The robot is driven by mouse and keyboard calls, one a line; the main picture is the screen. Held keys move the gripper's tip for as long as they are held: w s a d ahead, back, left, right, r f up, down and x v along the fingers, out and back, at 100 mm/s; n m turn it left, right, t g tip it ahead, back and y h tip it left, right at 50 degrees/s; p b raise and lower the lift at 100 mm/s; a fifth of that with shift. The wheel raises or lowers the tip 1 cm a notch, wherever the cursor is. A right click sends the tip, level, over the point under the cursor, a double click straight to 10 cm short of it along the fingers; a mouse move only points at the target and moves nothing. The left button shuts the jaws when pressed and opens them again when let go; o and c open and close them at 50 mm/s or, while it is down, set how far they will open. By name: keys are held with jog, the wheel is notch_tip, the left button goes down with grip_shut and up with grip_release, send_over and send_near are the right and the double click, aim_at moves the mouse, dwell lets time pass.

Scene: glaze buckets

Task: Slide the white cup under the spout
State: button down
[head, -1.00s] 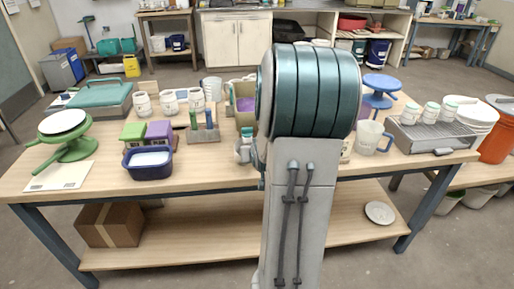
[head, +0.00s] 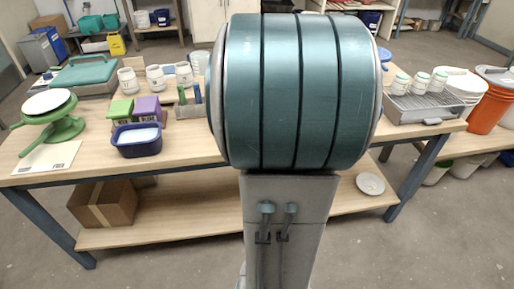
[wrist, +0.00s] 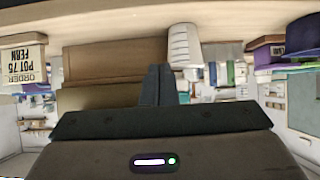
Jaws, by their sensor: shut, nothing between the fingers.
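In the wrist view, which appears upside down, my gripper (wrist: 158,85) shows as two dark fingers close together, with nothing between them. A white ribbed cup-like thing (wrist: 184,45) stands just beyond the fingertips, slightly right, apart from them in the picture. I cannot tell for sure that it is the white cup. In the head view my arm's large teal joint covers the middle of the workbench (head: 200,152), and my gripper is hidden there. A whitish vessel (head: 200,62) shows partly at the joint's left edge. I cannot make out a spout in either view.
A dark blue tub (head: 137,142), green and purple boxes (head: 147,108) and three white jars (head: 155,77) stand on the left half. A green turntable (head: 62,128) is at far left. A metal rack (head: 425,108) with small jars is at right. A box (head: 103,204) lies below.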

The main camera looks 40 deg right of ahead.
jog(key=shift+s+a+b, duration=0.6)
jog(key=shift+s+b, duration=0.35)
jog(key=shift+b, duration=0.8)
jog(key=shift+a, duration=0.1)
